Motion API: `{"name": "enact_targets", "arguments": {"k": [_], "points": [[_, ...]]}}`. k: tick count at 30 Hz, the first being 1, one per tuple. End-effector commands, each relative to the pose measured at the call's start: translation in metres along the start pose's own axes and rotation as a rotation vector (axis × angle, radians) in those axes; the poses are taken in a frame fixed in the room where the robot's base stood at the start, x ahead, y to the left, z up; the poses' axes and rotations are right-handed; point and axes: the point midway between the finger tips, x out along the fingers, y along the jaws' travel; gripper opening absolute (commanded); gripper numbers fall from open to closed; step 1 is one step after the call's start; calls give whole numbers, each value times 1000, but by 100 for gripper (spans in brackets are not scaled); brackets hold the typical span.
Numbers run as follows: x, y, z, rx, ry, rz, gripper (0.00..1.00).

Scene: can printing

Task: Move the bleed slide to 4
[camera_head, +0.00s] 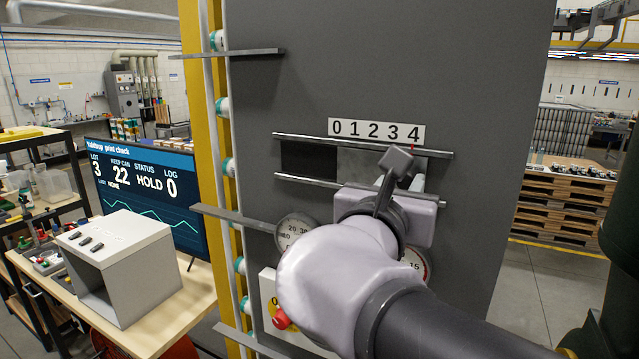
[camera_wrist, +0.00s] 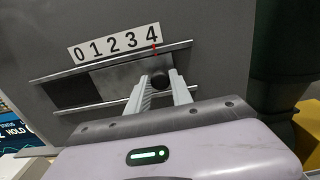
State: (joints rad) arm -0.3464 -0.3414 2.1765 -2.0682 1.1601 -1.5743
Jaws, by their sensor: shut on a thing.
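The bleed slide (camera_wrist: 118,75) is a grey plate between two horizontal rails on a dark panel. A number strip (camera_head: 376,131) reading 0 to 4 sits above the upper rail. The slide's red pointer (camera_wrist: 154,46) is at the 4 in the wrist view, and it also shows under the 4 in the head view (camera_head: 412,148). My gripper (camera_wrist: 161,82) is shut on the slide's dark round knob (camera_wrist: 161,77), one finger on each side. In the head view my wrist hides the knob and part of the slide.
Two round gauges sit below the rails, the left one (camera_head: 294,232) clear and the right one partly hidden by my arm. A red button (camera_head: 281,319) is at lower left. A narrow shelf bar (camera_head: 235,215) sticks out left of the panel. A monitor (camera_head: 150,190) stands farther left.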

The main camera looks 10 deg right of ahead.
Motion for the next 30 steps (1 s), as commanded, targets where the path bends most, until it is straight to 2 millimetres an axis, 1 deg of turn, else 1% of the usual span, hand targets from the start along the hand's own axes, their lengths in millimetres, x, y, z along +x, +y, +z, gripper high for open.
{"name": "enact_targets", "arguments": {"k": [1, 7, 8, 9, 11, 20, 23, 26, 29, 30], "points": [[0, -4, 0, 6, 2, -13, 0], [1, -4, 0, 7, 3, -13, 0], [1, -4, 0, 7, 3, -13, 28], [1, -4, -1, 7, 3, -14, 36], [0, -4, 0, 7, 3, -13, 48], [0, -3, 0, 6, 2, -11, 48], [-8, -2, 0, 7, 0, -7, 48], [-28, -1, 0, 9, 1, -4, 48], [-61, 0, -1, 10, 1, 1, 48], [-75, 1, 0, 9, 0, 2, 48]]}}
